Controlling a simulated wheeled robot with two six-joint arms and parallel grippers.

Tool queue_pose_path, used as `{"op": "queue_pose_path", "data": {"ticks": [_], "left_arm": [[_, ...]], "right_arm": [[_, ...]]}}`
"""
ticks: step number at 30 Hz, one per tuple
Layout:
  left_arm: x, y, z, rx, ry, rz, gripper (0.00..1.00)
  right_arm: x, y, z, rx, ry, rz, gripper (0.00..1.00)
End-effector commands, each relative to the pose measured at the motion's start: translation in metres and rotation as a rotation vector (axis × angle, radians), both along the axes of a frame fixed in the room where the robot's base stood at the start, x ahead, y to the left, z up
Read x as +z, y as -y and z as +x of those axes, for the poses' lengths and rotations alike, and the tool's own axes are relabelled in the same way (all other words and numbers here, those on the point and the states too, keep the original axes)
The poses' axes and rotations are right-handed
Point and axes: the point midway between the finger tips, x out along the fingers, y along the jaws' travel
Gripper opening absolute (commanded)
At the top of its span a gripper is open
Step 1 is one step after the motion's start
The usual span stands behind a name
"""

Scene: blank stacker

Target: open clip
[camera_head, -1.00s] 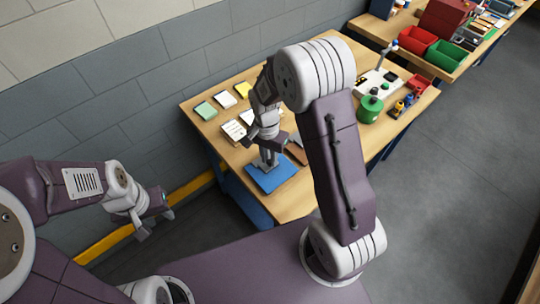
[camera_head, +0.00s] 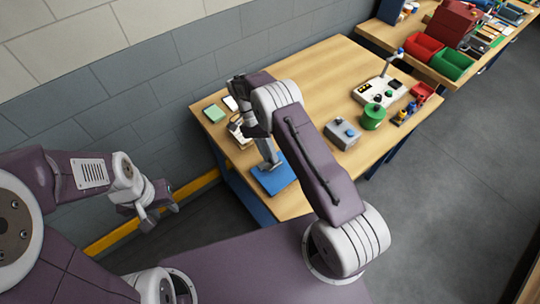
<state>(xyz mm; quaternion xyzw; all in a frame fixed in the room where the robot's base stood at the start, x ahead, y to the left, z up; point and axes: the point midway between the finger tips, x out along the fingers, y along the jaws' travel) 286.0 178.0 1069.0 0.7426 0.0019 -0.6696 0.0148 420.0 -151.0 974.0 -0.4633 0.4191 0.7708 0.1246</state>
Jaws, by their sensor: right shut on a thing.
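A blue plate (camera_head: 275,181) lies at the near left corner of the wooden table. A grey bar (camera_head: 267,150) rises from it, tilted to the left at its top; it looks like the clip's lever, but the clip's details are too small to tell. My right gripper (camera_head: 256,133) is at the upper end of this bar and is shut on it. The arm and wrist hide much of the fingers and the contact. My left gripper (camera_head: 161,211) is open and empty, left of the table and apart from everything.
A green card (camera_head: 214,113) and a white card (camera_head: 230,103) lie at the table's left edge. The table's back middle is clear.

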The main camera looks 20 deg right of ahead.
Motion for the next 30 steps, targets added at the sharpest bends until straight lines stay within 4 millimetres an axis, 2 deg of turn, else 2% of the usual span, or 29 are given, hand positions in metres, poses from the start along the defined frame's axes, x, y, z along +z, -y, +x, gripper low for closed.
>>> {"op": "queue_pose_path", "data": {"ticks": [13,14,15,16,26,30], "left_arm": [[-0.001,0.0,0.0,0.0,0.0,0.0,0.36],[-0.001,0.0,0.0,0.0,0.0,0.0,0.36],[-0.001,0.0,0.0,0.0,0.0,0.0,0.36],[-0.001,0.0,0.0,0.0,0.0,0.0,0.36],[-0.002,0.0,0.0,0.0,0.0,0.0,0.36],[-0.01,0.0,0.0,0.0,0.0,0.0,0.36]], "right_arm": [[0.0,0.0,0.0,0.001,-0.01,-0.003,0.0],[0.0,0.0,0.0,0.0,-0.009,-0.003,0.29],[0.0,0.0,0.0,0.0,-0.009,-0.003,0.4],[0.0,0.0,0.0,0.0,-0.009,-0.003,0.43],[0.002,0.0,0.001,0.0,-0.007,-0.003,0.43],[0.02,0.0,0.001,0.0,-0.004,-0.001,0.43]]}}
